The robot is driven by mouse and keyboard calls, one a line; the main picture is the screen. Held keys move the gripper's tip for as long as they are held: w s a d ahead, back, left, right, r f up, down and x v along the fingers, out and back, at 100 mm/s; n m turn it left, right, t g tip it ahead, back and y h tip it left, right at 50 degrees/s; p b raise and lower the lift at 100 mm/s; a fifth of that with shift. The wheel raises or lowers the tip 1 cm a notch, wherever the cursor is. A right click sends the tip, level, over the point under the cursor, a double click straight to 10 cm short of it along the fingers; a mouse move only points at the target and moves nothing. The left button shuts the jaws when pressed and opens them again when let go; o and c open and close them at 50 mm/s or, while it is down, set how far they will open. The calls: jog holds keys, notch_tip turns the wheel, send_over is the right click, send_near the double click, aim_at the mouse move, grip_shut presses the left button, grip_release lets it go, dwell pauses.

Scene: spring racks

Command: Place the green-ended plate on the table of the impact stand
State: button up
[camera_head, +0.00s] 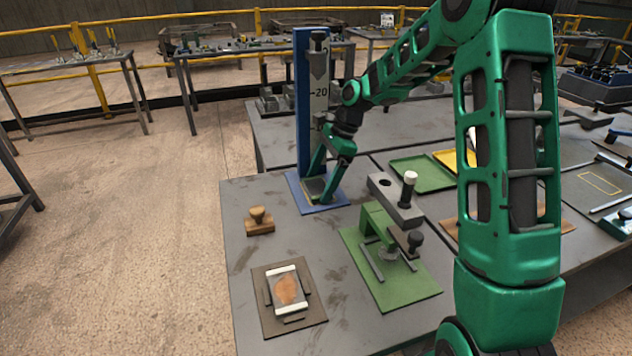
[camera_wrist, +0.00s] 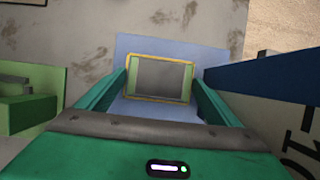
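The green-ended plate (camera_wrist: 160,77) is grey in the middle with a green strip at each end. It lies flat inside a yellow outline on the blue table of the impact stand (camera_wrist: 213,60), as far as the wrist view shows. My gripper (camera_wrist: 160,82) has one finger close beside each green end. Whether the fingers press on the plate or stand just clear is too small to tell. In the head view, my gripper (camera_head: 322,183) is low over the blue table (camera_head: 332,203), in front of the stand's tall blue column (camera_head: 303,100), and partly covers the plate.
A green fixture (camera_head: 372,225) with a grey block and black knobs stands close to the right. A wooden-handled stamp (camera_head: 259,221) and a brown board (camera_head: 309,329) with a framed sample are at front left. Green and yellow trays (camera_head: 422,173) lie behind right.

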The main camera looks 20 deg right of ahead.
jog(key=shift+r, duration=0.1)
jog(key=v, duration=1.2)
jog(key=shift+s+r, duration=0.1)
jog(key=s+d+n+h, duration=0.2)
jog(key=s+d+n, duration=0.25)
jog(key=s, duration=0.65)
jog(key=s+d+n+h, duration=0.25)
jog(key=s+d, duration=0.25)
jog(key=s, duration=0.7)
jog(key=s+d+f+n, duration=0.2)
jog(key=s+f+n, duration=0.1)
jog(key=s, duration=1.3)
jog(key=shift+s+n, duration=0.2)
jog(key=shift+n, duration=0.6)
jog(key=shift+d+f, duration=0.1)
